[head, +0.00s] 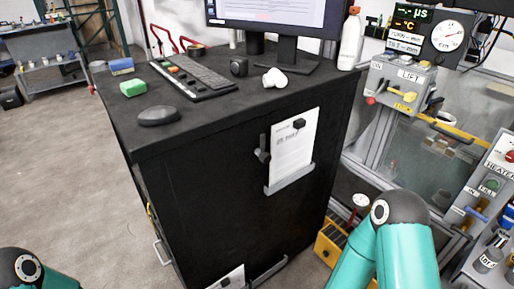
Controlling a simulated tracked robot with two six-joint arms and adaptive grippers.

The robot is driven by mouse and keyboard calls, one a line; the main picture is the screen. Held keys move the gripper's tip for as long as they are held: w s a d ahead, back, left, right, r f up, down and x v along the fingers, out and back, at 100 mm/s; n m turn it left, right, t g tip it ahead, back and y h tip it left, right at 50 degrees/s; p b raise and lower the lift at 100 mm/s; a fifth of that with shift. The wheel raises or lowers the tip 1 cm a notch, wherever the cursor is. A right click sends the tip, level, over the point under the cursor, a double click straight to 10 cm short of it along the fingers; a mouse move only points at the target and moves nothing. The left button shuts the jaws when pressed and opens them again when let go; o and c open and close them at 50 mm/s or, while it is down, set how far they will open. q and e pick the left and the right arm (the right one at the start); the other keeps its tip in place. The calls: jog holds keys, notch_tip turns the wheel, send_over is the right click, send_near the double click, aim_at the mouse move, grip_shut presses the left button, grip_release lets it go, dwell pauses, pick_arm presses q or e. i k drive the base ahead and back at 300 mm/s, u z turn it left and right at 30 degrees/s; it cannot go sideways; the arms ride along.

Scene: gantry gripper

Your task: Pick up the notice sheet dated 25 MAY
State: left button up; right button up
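A white notice sheet (293,153) is upright against the side of the black cabinet. Its bold line is small and blurred; it seems to read 25 MAY, but I cannot be sure. A small black block (299,124), perhaps a magnet, sits over its upper part. Its lower edge is in a grey ledge (289,180). A second whitish sheet (230,279) shows low on the cabinet, cut by the bottom edge, its text unreadable. Only teal links of my arms show at the lower left and lower right; neither gripper is in view.
The black cabinet (215,200) carries a keyboard (195,74), a mouse (158,116), a green block (133,88), a monitor (285,15) and a white bottle (350,40). A black handle (262,150) juts out left of the sheet. A LIFT control box (398,85) stands right.

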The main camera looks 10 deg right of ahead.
aim_at(291, 141)
jog(key=z, duration=0.4)
jog(key=i, duration=0.2)
jog(key=u, duration=2)
jog(key=k, duration=1.25)
jog(key=z, duration=0.9)
jog(key=i, duration=1.05)
jog(key=z, duration=0.1)
